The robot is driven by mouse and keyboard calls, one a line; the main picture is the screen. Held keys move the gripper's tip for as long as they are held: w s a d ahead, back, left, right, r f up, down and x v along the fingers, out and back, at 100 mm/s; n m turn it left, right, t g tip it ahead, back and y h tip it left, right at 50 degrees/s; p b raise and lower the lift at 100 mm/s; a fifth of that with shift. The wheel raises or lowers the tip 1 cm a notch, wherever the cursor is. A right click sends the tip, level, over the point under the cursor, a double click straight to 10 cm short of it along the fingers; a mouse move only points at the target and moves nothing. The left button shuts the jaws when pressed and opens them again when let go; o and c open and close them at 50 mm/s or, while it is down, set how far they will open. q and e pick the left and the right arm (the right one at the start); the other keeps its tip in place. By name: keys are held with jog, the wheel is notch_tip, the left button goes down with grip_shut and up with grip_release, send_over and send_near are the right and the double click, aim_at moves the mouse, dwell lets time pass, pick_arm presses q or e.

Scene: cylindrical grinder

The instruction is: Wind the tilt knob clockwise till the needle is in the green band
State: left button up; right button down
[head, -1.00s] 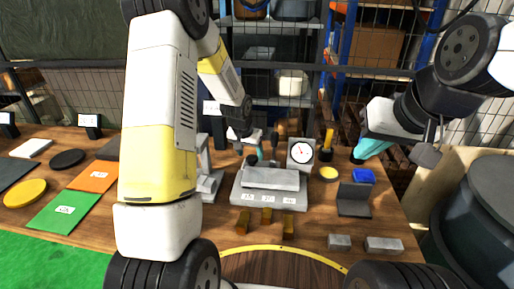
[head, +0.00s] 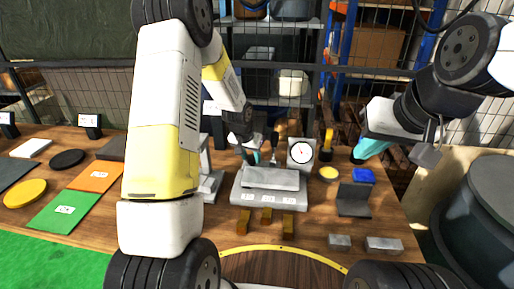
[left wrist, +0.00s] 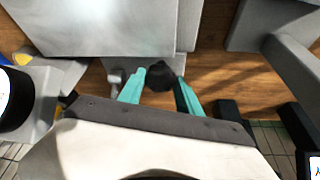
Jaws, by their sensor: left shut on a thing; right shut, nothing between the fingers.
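The tilt knob (left wrist: 160,77) is black and sits between the teal fingertips in the left wrist view, below the grey machine plate. My left gripper (left wrist: 160,90) is shut on it. In the head view my left gripper (head: 258,157) is behind the grey machine table (head: 270,180), and the knob is mostly hidden there. The round white dial (head: 301,153) stands at the table's back right and shows a small reddish needle. Its green band is too small to make out. My right gripper (head: 371,148) is shut and empty above the right back of the bench.
Brass blocks (head: 267,216) lie before the machine. A dark angle plate (head: 354,199), a blue block (head: 362,175) and a yellow disc (head: 328,173) lie to its right. Grey blocks (head: 384,244) lie near the front right.

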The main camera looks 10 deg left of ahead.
pick_arm(q)
jog(key=shift+a+f+m+h, duration=0.1)
jog(key=shift+a+m+h, duration=0.1)
jog(key=shift+m, duration=0.3)
jog(key=shift+a+m+h, duration=0.1)
jog(key=shift+m+h, duration=0.1)
jog(key=shift+m, duration=0.3)
jog(key=shift+d+m+g+h, duration=0.1)
jog(key=shift+m+g+h, duration=0.25)
jog(key=shift+m, duration=0.95)
jog(key=o, duration=1.4)
jog(key=shift+c, duration=0.2)
jog(key=shift+d, duration=0.1)
